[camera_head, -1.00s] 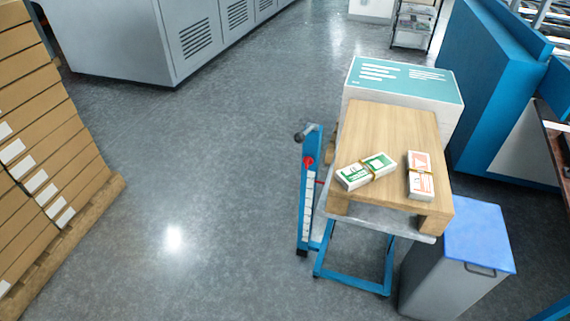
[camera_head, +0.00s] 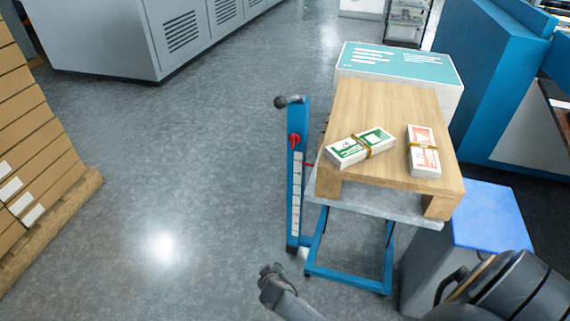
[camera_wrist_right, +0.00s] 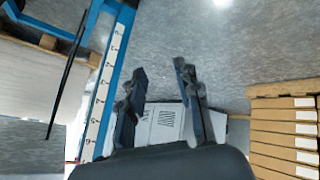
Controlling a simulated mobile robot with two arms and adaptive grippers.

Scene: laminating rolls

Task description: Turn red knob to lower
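The red knob (camera_head: 294,139) sits near the top of the blue upright post (camera_head: 291,200) of a small lift table. A white numbered scale (camera_head: 297,195) runs down the post below the knob, with a small red pointer beside it. My right gripper (camera_head: 270,277) is low in the head view, below and left of the post, apart from the knob. In the right wrist view its two fingers (camera_wrist_right: 160,70) are spread with nothing between them. The scale (camera_wrist_right: 105,80) shows left of them there; I cannot make out the knob. My left gripper is not in view.
The lift platform (camera_head: 375,204) carries a wooden board (camera_head: 390,110) with two banded stacks and a white-and-teal box (camera_head: 400,65) stands behind. A grey bin with a blue lid (camera_head: 488,217) stands right. Stacked cartons (camera_head: 30,130) stand left. The floor between is clear.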

